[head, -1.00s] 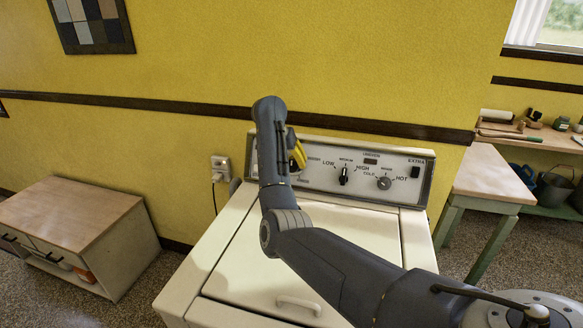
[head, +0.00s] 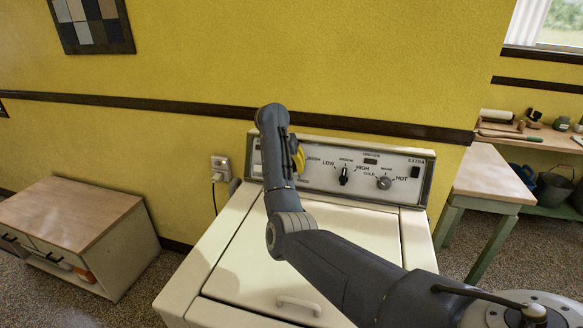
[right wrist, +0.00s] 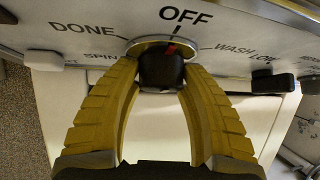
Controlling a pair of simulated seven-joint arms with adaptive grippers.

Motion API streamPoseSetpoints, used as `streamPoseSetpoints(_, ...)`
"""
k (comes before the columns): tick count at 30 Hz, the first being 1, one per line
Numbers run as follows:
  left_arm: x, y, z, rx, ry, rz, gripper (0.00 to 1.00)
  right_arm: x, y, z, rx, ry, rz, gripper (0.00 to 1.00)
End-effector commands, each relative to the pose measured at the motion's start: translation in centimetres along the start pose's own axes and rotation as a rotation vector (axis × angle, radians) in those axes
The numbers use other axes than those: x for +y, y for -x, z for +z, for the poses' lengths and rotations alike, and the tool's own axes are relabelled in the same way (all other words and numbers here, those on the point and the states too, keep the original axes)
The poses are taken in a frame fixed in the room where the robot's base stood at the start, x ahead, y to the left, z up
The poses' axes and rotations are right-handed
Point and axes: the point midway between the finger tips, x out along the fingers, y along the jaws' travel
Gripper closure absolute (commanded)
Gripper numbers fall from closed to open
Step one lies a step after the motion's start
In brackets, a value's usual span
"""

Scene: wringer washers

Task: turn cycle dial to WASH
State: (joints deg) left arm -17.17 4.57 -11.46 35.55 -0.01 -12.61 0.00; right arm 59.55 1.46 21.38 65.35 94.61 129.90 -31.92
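The cycle dial (right wrist: 161,66) is a dark knob on a pale round base, with a red pointer mark, in the right wrist view. The red mark points up and slightly right, close to the OFF tick. DONE is printed to its left, WASH to its right and SPIN at lower left. My right gripper (right wrist: 160,70) has its yellow fingers on both sides of the knob, tips close against it. In the head view my right gripper (head: 298,158) is at the left part of the washer's panel, and my arm hides the dial. My left gripper is not in view.
The washer (head: 225,250) has a white lid with a handle (head: 299,305). Two more knobs, a black one (head: 344,176) and a grey one (head: 384,183), sit right of my gripper. A low cabinet (head: 70,225) stands left and a table (head: 487,178) right.

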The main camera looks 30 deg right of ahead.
Motion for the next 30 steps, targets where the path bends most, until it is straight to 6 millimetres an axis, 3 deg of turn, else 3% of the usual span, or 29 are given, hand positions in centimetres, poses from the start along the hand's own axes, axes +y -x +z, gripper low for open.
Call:
streamPoseSetpoints(6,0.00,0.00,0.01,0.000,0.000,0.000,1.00,0.01,-0.01,-0.01,0.000,0.000,0.000,0.89)
streamPoseSetpoints(20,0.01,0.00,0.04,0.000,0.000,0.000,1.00,0.01,-0.06,-0.07,0.006,-0.048,0.049,0.89)
streamPoseSetpoints(30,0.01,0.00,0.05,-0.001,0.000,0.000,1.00,-0.02,-0.10,-0.10,0.023,-0.244,0.246,0.89)
